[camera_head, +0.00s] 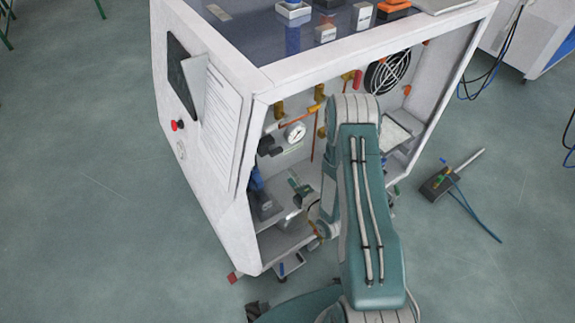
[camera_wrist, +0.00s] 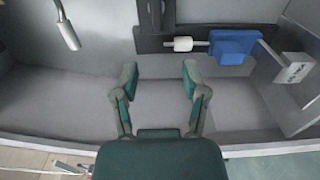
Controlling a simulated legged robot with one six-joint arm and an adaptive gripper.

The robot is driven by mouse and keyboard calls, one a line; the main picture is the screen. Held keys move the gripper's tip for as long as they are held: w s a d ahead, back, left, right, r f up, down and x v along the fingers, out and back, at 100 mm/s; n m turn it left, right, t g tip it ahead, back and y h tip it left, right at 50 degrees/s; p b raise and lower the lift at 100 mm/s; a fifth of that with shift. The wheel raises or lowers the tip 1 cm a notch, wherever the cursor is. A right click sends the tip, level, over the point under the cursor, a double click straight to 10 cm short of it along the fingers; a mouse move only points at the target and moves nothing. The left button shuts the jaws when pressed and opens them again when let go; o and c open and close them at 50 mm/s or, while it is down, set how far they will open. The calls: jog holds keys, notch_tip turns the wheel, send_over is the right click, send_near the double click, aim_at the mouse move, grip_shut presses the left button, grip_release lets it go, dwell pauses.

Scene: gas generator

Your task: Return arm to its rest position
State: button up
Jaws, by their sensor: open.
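My gripper (camera_wrist: 159,80) is open and empty in the wrist view, its two green fingers spread apart. It is over the bare grey floor of a cabinet compartment and touches nothing that I can make out. In the head view my teal arm (camera_head: 368,200) reaches forward to the open front of the white generator cabinet (camera_head: 215,180) and bends down into it.
In the wrist view a blue valve handle (camera_wrist: 232,46) is beyond the right finger, and a metal pipe (camera_wrist: 66,28) hangs at upper left. A gauge (camera_head: 294,131) and fan (camera_head: 388,72) are inside the cabinet. A dark tool (camera_head: 438,184) lies on the open floor to the right.

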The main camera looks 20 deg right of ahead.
jog(key=w+d+r+m+g+h, duration=0.1)
jog(key=w+r+m+g, duration=0.15)
jog(key=r, duration=0.25)
jog(key=w+r+m+g+h, duration=0.1)
jog(key=w+r, duration=0.2)
jog(key=r, duration=0.3)
notch_tip(320, 180, up, 12)
jog(key=s+d+m+g+h, duration=0.1)
jog(key=s+m+g+h, duration=0.15)
jog(key=m, duration=0.35)
jog(key=s+a+r+m+g, duration=0.1)
jog(key=s+r+m, duration=0.3)
jog(key=s, duration=0.5)
jog(key=s+a+r+m+g, duration=0.1)
jog(key=s+r+m, duration=0.3)
jog(key=s, duration=0.5)
jog(key=s+a+r+m+g+h, duration=0.1)
jog(key=s+a+r+m+g, duration=0.1)
jog(key=s, duration=0.8)
notch_tip(320, 180, up, 3)
jog(key=shift+f+m+g, duration=0.1)
jog(key=shift+m+g, duration=0.7)
jog(key=shift+m, duration=0.35)
jog(key=shift+a, duration=0.1)
